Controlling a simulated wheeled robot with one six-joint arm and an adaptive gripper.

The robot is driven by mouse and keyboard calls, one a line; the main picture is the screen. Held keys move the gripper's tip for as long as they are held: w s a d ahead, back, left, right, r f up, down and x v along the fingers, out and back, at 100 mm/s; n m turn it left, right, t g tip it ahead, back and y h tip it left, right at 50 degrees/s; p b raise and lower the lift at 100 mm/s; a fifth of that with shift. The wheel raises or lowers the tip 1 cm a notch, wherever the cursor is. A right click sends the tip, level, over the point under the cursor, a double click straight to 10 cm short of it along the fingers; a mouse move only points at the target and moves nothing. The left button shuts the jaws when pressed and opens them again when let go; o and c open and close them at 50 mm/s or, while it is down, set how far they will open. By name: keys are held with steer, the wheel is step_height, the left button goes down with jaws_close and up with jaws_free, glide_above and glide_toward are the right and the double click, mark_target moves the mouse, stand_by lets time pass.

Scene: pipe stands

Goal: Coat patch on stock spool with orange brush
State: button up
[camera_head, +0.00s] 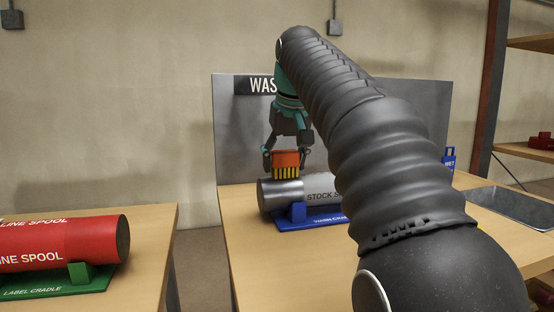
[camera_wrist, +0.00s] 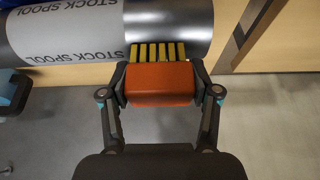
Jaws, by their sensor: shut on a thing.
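My gripper (camera_head: 286,160) is shut on the orange brush, holding it bristles down over the stock spool. The orange brush (camera_head: 286,158) has an orange block and yellow bristles. In the wrist view the brush (camera_wrist: 160,84) sits between the fingers of my gripper (camera_wrist: 160,88), with its bristles over the bare metal end of the spool. The stock spool (camera_head: 280,194) is a grey cylinder with a pale "STOCK SPOOL" band, lying on a blue cradle (camera_head: 299,220). It also shows in the wrist view (camera_wrist: 165,22). The bristles look at or just above the metal; contact is unclear. No distinct patch shows.
A red line spool (camera_head: 95,240) lies on a green label cradle (camera_head: 78,283) on the left table (camera_head: 150,225). A grey panel (camera_head: 235,135) with a partly hidden sign stands behind the work table (camera_head: 245,265). A metal basin (camera_head: 515,205) and blue container (camera_head: 449,160) are at right.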

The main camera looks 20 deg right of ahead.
steer(key=shift+a+f, duration=0.15)
steer(key=shift+a, duration=1.2)
steer(key=shift+d, duration=0.1)
steer(key=shift+d, duration=0.1)
steer(key=shift+d, duration=1.25)
steer(key=shift+a+r, duration=0.2)
steer(key=shift+a, duration=1.25)
steer(key=shift+d, duration=1.45)
steer(key=shift+r, duration=0.95)
